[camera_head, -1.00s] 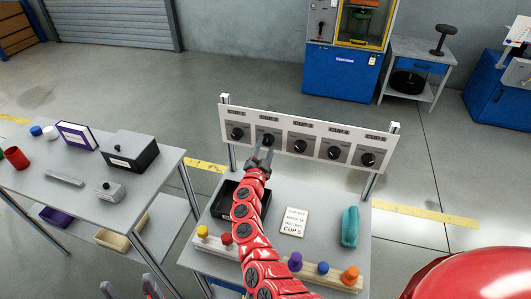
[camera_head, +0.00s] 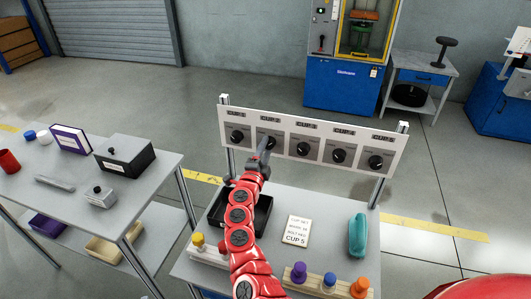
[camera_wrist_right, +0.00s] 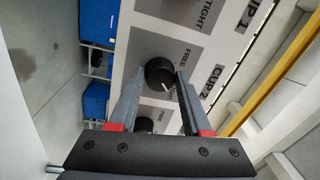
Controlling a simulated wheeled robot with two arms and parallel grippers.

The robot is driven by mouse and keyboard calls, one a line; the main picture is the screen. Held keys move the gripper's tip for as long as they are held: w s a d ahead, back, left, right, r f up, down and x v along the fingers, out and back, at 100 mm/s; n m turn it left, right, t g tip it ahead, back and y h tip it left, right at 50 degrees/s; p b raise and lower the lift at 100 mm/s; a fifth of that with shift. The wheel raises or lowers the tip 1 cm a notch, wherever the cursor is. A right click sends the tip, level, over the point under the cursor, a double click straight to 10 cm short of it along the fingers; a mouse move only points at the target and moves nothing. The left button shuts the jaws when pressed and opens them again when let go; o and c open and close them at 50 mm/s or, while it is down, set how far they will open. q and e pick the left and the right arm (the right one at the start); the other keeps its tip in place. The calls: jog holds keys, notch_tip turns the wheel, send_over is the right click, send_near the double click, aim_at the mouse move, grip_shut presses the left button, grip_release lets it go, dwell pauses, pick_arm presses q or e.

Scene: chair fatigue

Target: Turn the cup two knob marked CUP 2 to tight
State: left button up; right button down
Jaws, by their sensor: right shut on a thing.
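The cup two knob (camera_wrist_right: 159,74) is round and black, on a grey plate labelled CUP 2 with FREE and TIGHT markings. In the right wrist view its white pointer line slants toward the TIGHT side. My right gripper (camera_wrist_right: 160,78) has one finger on each side of this knob and is shut on it. In the head view the right gripper (camera_head: 265,143) reaches the second dial from the left and hides part of the knob (camera_head: 271,142). My left gripper is out of view.
The white panel (camera_head: 310,127) carries a row of several similar knobs. Below it stand a black tray (camera_head: 262,219), a CUP 5 card (camera_head: 296,232), a teal object (camera_head: 357,236) and coloured pegs. A second table (camera_head: 75,185) is at the left.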

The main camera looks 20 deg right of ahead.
dwell(0.4)
jog(key=shift+c, duration=1.7)
grip_release()
jog(key=shift+s, duration=0.1)
jog(key=b+v, duration=0.1)
jog(key=v, duration=1.6)
jog(key=shift+b, duration=0.35)
jog(key=shift+s+a+f, duration=0.1)
jog(key=shift+a, duration=0.1)
